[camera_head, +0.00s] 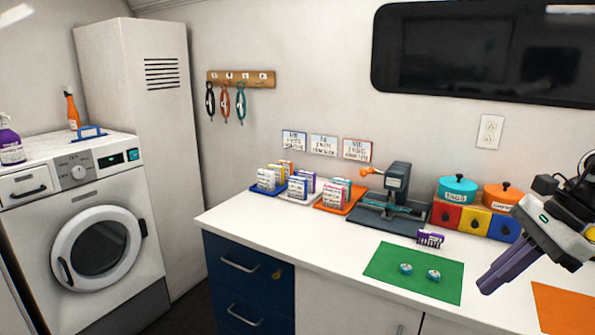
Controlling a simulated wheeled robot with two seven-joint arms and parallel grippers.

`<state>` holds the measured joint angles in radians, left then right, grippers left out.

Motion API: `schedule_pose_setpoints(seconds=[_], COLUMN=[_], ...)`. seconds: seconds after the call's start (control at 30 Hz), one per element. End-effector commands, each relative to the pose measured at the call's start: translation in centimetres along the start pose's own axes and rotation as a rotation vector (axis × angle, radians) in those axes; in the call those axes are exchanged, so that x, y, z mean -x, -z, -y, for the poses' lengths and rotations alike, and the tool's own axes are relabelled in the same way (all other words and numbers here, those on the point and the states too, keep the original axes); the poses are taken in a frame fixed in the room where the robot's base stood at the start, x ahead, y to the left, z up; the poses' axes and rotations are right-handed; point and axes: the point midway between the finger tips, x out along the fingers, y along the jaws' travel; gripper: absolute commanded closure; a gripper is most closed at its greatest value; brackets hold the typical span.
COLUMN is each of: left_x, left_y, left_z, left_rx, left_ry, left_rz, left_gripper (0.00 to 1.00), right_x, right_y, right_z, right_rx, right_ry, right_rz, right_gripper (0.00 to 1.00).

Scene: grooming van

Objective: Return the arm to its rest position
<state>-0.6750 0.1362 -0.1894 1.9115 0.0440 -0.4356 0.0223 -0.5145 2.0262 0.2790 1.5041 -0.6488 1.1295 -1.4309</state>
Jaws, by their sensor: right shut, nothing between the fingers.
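My right gripper (487,285) comes in from the right edge, above the white counter. Its purple-grey fingers are together with nothing between them, pointing down and left. They show between a green mat (390,272) and an orange mat (560,312). Part of my right arm is cut off by the picture's edge. My left gripper is out of view.
On the green mat lie two small round items (433,274). Behind it are a purple box (430,238), a press-like device (395,200), coloured drawers (475,220) with lidded pots, and card trays (340,200). A washing machine (45,195) stands left.

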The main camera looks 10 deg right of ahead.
Motion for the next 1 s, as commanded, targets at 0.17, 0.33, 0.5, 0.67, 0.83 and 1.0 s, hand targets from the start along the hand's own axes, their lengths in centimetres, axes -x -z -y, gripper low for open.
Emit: schedule_pose_setpoints(seconds=[0.17, 0.33, 0.5, 0.67, 0.83, 1.0], left_x=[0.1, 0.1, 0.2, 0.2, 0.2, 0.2], left_y=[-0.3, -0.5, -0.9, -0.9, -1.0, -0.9], left_z=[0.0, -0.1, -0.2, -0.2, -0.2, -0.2], left_rx=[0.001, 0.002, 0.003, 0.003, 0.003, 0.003], left_ry=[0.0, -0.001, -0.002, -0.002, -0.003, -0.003], left_rz=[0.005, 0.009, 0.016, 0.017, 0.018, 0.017], left_gripper=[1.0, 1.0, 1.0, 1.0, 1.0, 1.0], right_x=[-5.5, -10.9, -16.9, -23.4, -30.8, -37.1], right_y=[3.3, 6.4, 9.5, 11.5, 10.8, 6.8], right_z=[-1.0, -2.4, -5.2, -9.7, -16.2, -22.7], right_rx=[-0.461, -1.021, -1.619, -2.21, -2.856, 2.428], right_ry=[0.089, 0.137, 0.124, 0.052, -0.097, 0.213], right_rz=[0.298, 0.603, 0.875, 1.091, 1.249, -0.905], right_gripper=[1.0, 1.0, 1.0, 1.0, 1.0, 1.0])
